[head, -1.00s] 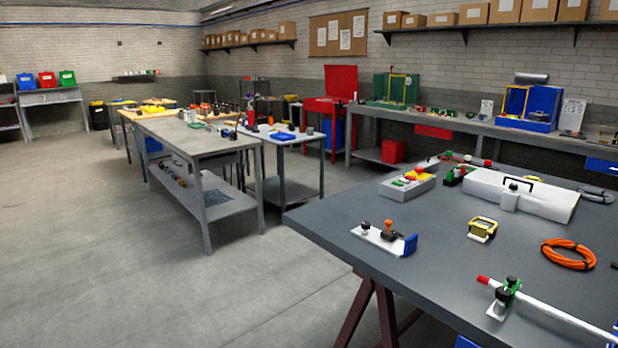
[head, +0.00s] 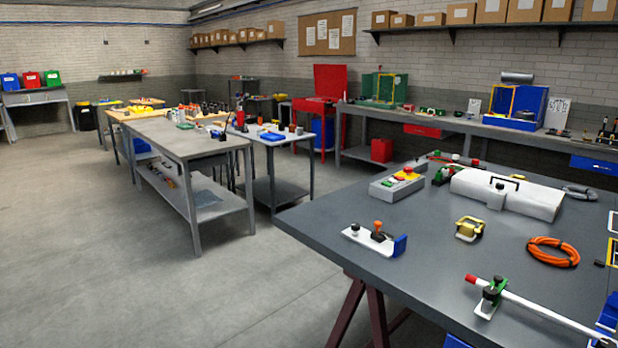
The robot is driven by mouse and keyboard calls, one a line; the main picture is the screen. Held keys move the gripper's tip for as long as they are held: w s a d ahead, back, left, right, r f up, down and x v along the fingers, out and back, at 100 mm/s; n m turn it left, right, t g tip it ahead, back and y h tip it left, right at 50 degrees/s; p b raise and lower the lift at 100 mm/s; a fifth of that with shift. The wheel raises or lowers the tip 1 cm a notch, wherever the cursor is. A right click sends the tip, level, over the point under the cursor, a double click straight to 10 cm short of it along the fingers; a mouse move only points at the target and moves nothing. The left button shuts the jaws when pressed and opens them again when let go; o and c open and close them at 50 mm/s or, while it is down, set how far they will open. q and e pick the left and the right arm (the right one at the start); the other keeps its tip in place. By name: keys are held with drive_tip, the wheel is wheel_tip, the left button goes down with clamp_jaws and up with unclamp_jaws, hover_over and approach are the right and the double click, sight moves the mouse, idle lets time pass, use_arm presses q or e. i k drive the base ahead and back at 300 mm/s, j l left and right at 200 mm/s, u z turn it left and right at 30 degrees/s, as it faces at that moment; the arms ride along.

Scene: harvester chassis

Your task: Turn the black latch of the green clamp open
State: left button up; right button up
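A green clamp (head: 495,285) with a black knob-like latch (head: 489,293) stands on a small white plate near the front of the dark grey table (head: 400,235). The clamp is around a white rod with a red tip (head: 471,279); the rod runs down to the right. Whether the latch is open or closed is too small to tell. A second green part with dark pieces (head: 441,176) sits at the table's back, by another red-tipped rod. Neither of my grippers is in view.
An orange cable coil (head: 553,252), a yellow-framed part (head: 469,229), a white plate with knobs and a blue block (head: 399,244), a grey button box (head: 397,184) and a white case (head: 508,194) lie on the table. Open floor is at the left.

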sight(489, 292)
drive_tip(key=k+l+z, duration=0.1)
drive_tip(key=l+z, duration=0.3)
drive_tip(key=k+l+z, duration=0.1)
drive_tip(key=l+z, duration=0.65)
drive_tip(key=i, duration=0.6)
drive_tip(key=l+u, duration=0.5)
drive_tip(key=k+l+u, duration=0.15)
drive_tip(key=l+u, duration=0.15)
drive_tip(key=u, duration=0.2)
